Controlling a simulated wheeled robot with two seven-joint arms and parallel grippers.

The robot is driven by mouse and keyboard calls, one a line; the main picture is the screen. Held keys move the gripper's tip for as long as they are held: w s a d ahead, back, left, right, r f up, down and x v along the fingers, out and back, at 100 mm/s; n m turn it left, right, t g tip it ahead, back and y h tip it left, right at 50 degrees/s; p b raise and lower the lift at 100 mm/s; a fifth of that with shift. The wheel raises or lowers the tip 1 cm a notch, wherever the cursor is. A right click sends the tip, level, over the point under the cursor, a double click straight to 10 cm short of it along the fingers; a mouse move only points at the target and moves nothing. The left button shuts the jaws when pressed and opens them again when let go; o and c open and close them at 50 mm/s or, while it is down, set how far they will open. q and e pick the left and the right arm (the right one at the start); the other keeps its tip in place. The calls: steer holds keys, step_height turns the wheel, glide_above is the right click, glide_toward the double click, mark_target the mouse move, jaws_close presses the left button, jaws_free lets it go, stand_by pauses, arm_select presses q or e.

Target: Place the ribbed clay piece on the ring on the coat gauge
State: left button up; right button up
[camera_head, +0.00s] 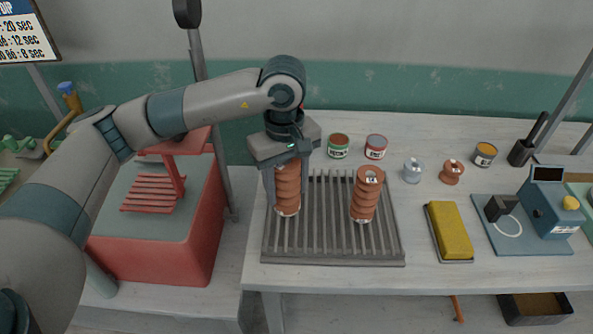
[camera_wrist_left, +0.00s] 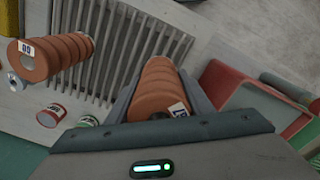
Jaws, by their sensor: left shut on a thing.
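A ribbed orange-brown clay piece (camera_head: 288,201) stands upright at the left of the slatted rack, between the fingers of my left gripper (camera_head: 287,180). The gripper is shut on its upper part from above. The piece also shows between the fingers in the left wrist view (camera_wrist_left: 157,91), with a white tag on its top. I cannot tell whether its base touches the slats. A second ribbed piece (camera_head: 366,198) stands upright on the rack to the right. The blue coat gauge (camera_head: 551,214) is at the far right, with an empty pale ring (camera_head: 508,228) on its base plate. My right gripper is not in view.
The grey rack (camera_head: 334,235) lies on the pale table. A yellow sponge block (camera_head: 449,229) lies between rack and gauge. Behind are a green-labelled can (camera_head: 339,146), a red-labelled can (camera_head: 376,147), a grey spool-like piece (camera_head: 412,170) and a small brown one (camera_head: 451,172).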

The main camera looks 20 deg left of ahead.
arm_select(q)
steer(key=s+f+m, duration=0.1)
steer(key=s+m, duration=0.1)
steer(key=s+a+f+m, duration=0.1)
steer(key=s+m, duration=0.1)
steer(key=m, duration=0.1)
steer(key=s+a+f+m+b, duration=0.1)
steer(key=m, duration=0.2)
steer(key=shift+s+f, duration=0.25)
steer(key=shift+s, duration=0.15)
steer(key=shift+s+a+f+m, duration=0.1)
steer(key=shift+s+f+m, duration=0.15)
steer(key=shift+s+m, duration=0.45)
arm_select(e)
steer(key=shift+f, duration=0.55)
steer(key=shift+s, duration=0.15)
